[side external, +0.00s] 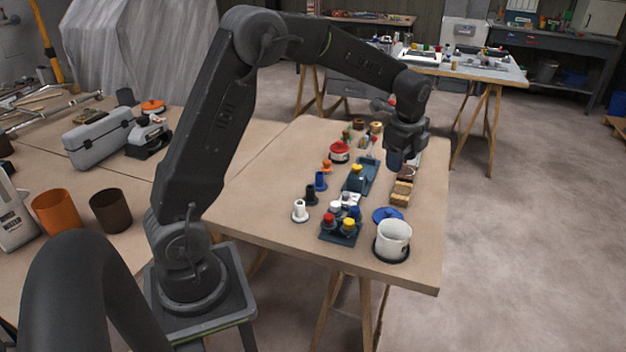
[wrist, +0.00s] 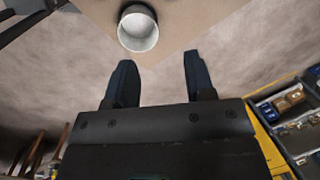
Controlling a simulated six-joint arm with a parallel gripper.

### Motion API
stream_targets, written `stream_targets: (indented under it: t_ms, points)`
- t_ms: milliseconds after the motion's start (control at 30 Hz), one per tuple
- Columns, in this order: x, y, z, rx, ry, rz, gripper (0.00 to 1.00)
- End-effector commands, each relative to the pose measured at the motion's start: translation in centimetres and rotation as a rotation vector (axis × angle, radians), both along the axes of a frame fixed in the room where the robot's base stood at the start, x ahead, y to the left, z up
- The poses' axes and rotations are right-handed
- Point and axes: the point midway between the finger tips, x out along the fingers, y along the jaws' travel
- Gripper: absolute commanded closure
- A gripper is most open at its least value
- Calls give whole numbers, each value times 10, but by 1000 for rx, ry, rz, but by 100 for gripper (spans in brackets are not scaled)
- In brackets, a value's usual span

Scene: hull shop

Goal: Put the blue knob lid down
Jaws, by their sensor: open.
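The blue knob lid (side external: 387,215) lies on the table, just behind the white pot in the side external view. The white pot (side external: 392,240) stands open near the table's front right corner; it also shows in the wrist view (wrist: 138,30), where I see into its pale inside. My gripper (side external: 398,163) is above the table's right side, higher than the lid and farther back. In the wrist view my gripper (wrist: 156,75) has its two fingers apart with nothing between them. The lid cannot be made out in the wrist view.
A dark tray (side external: 339,236) with red, yellow and white-topped pieces is left of the pot. A white spool-like piece (side external: 300,211), tan blocks (side external: 401,193) and a red-lidded pot (side external: 339,152) stand on the same table (side external: 265,190). Its front left area is bare.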

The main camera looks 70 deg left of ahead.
Motion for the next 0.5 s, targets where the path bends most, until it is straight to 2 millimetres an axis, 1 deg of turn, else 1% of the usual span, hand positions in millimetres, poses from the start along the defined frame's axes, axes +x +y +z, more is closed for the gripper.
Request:
stream_targets:
  t_ms: [33, 67, 100, 167, 200, 267, 300, 333, 367, 400, 467, 500]
  points:
    - [-18, -13, 23, -14, -42, 69, 51]
    - [-28, -19, 34, -25, -64, 118, 51]
    - [-42, -27, 46, -40, -93, 181, 51]
    - [-64, -39, 63, -68, -137, 276, 51]
    - [-80, -47, 73, -89, -165, 340, 51]
    - [-104, -58, 85, -122, -204, 433, 51]
    - [-120, -65, 91, -146, -229, 497, 51]
    - [-133, -69, 96, -166, -249, 544, 51]
    - [-145, -74, 99, -187, -266, 590, 51]
    - [-162, -80, 102, -215, -289, 653, 51]
    - [-187, -88, 105, -259, -320, 744, 51]
    - [-202, -93, 105, -291, -339, 804, 51]
